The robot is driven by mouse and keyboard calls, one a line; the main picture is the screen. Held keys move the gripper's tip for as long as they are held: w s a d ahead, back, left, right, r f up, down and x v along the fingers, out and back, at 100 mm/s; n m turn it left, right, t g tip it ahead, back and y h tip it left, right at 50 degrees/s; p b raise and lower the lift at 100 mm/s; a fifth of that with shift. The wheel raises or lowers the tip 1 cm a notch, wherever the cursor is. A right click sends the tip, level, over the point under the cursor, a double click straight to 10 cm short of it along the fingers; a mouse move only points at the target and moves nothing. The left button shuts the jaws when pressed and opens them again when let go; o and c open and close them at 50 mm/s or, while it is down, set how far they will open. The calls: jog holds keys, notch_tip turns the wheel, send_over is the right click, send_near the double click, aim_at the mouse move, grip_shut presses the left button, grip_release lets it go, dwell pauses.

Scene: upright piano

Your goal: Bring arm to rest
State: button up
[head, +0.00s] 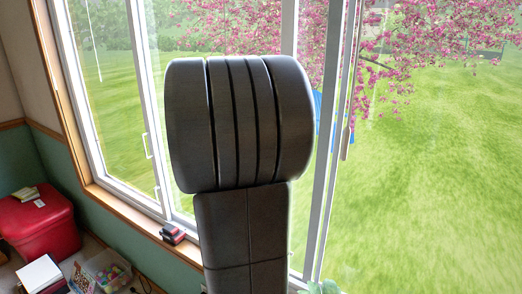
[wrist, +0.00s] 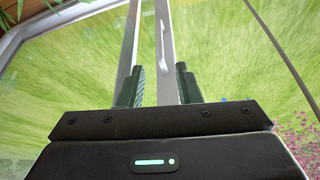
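My gripper (wrist: 160,88) shows in the wrist view with its two dark fingers apart. Nothing is between the fingertips; only a white window frame and grass show behind them. In the head view my own dark arm stands upright in the middle and hides part of the window; the gripper does not show there. No piano is in either view.
Large windows (head: 108,95) with white frames fill the background. A wooden sill (head: 125,212) runs below, with a small dark red object (head: 172,234) on it. A red box (head: 40,222), a white box (head: 38,272) and a clear bin (head: 107,268) sit at lower left.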

jog(key=x, duration=1.3)
jog(key=shift+d+f+p, duration=0.1)
jog(key=shift+f+p, duration=0.15)
jog(key=shift+p, duration=0.1)
jog(key=shift+s+d, duration=0.15)
jog(key=shift+d, duration=0.15)
